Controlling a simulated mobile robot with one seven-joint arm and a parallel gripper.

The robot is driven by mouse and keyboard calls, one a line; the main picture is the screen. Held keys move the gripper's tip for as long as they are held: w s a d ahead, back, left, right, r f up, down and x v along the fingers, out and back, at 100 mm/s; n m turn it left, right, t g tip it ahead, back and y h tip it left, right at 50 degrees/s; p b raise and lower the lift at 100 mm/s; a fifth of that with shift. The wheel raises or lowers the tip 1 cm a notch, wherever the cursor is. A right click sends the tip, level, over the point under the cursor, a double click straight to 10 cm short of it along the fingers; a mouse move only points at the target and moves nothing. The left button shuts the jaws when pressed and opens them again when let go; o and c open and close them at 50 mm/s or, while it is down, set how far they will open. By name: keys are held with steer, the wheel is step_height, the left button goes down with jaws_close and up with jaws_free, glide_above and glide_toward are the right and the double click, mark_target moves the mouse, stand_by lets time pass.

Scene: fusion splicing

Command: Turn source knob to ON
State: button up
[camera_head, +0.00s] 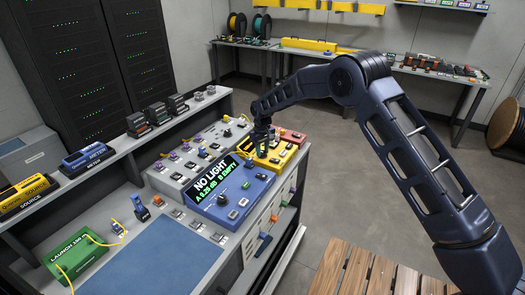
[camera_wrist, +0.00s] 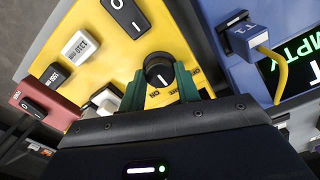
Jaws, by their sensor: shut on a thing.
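The yellow source unit (camera_head: 279,154) sits on the bench just behind the blue meter. It fills the left of the wrist view (camera_wrist: 80,35). Its round black knob (camera_wrist: 158,70) carries a white pointer line and small lettering around it that I cannot read fully. My gripper (camera_wrist: 160,88) has its green fingertips on either side of this knob and is shut on it. In the head view my gripper (camera_head: 262,137) reaches down onto the yellow unit, and the knob is hidden there.
The blue meter (camera_head: 247,207) stands close by, its screen reading NO LIGHT, with a cabled plug (camera_wrist: 248,35) in it. A red box (camera_head: 293,135) adjoins the yellow unit. A rocker switch (camera_wrist: 125,15) and white buttons (camera_wrist: 80,46) lie near my fingers.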

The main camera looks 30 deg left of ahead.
mark_target(263, 152)
steer(key=m, duration=0.4)
steer(key=shift+r+m, duration=0.1)
steer(key=shift+m, duration=0.2)
steer(key=m, duration=0.4)
steer(key=shift+m, duration=0.3)
steer(key=o, duration=1)
step_height(263, 152, up, 11)
steer(key=shift+f, duration=0.1)
stand_by(0.3)
